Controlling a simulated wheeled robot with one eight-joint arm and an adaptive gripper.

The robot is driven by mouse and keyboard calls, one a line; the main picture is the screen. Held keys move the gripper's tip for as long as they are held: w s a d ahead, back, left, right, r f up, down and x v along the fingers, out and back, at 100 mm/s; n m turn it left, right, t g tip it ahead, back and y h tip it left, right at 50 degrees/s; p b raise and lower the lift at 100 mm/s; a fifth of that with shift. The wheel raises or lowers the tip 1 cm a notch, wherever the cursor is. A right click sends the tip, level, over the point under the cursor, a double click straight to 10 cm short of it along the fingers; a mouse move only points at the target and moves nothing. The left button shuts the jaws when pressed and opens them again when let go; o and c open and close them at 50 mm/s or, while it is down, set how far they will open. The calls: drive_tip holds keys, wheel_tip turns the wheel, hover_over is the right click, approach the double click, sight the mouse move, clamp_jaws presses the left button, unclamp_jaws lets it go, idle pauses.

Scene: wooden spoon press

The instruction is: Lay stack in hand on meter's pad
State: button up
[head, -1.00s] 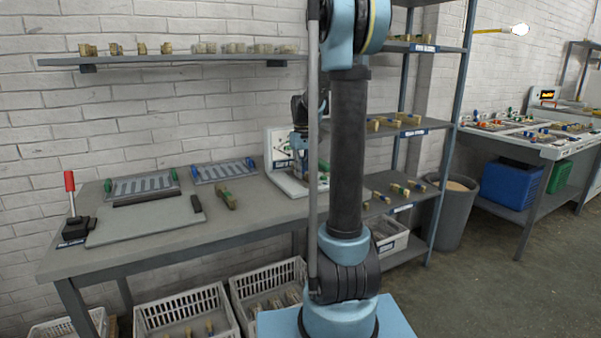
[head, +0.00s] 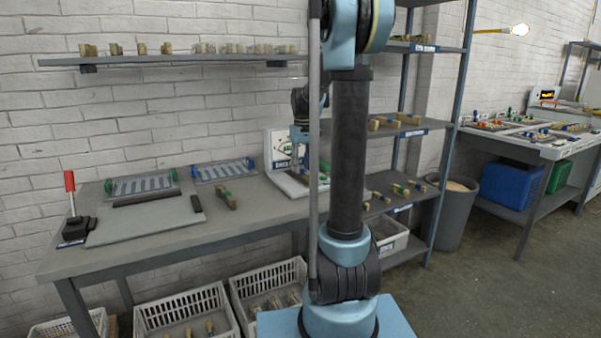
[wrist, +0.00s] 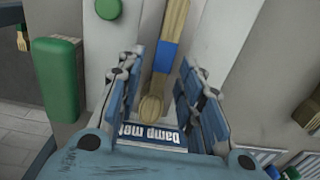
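A wooden spoon stack (wrist: 172,35) with a blue band lies lengthwise between my gripper's fingers in the wrist view, over the pale pad (wrist: 208,35) of the damp meter. My gripper (wrist: 163,62) is open, with a narrow gap showing on each side of the stack. I cannot tell exactly how the stack's underside meets the pad. The meter's label (wrist: 165,138) is partly covered by my gripper. In the head view the white damp meter (head: 278,150) stands at the bench's right end, with my gripper (head: 296,172) low in front of its face.
A green block (wrist: 56,80) and a round green button (wrist: 108,9) are left of my fingers. A banded wooden piece (head: 226,200) lies on the bench (head: 240,212), left of the meter. Slotted racks (head: 222,170) and a red-handled press (head: 72,210) are farther left.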

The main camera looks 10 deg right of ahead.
sight(302, 169)
wheel_tip(302, 169, up, 9)
drive_tip(key=s+f+m+t, duration=0.1)
drive_tip(key=s+f, duration=0.2)
drive_tip(key=s, duration=0.7)
drive_tip(key=s+f+m, duration=0.1)
drive_tip(key=s+f, duration=0.2)
drive_tip(key=s, duration=0.6)
drive_tip(key=s+f+m+t, duration=0.1)
drive_tip(key=s+f, duration=1.3)
drive_tip(key=s, duration=0.1)
drive_tip(key=shift+s+a+f, duration=0.15)
drive_tip(key=shift+s+f, duration=0.2)
drive_tip(key=shift+s, duration=0.05)
drive_tip(key=shift+w+f, duration=0.2)
drive_tip(key=shift+w, duration=0.25)
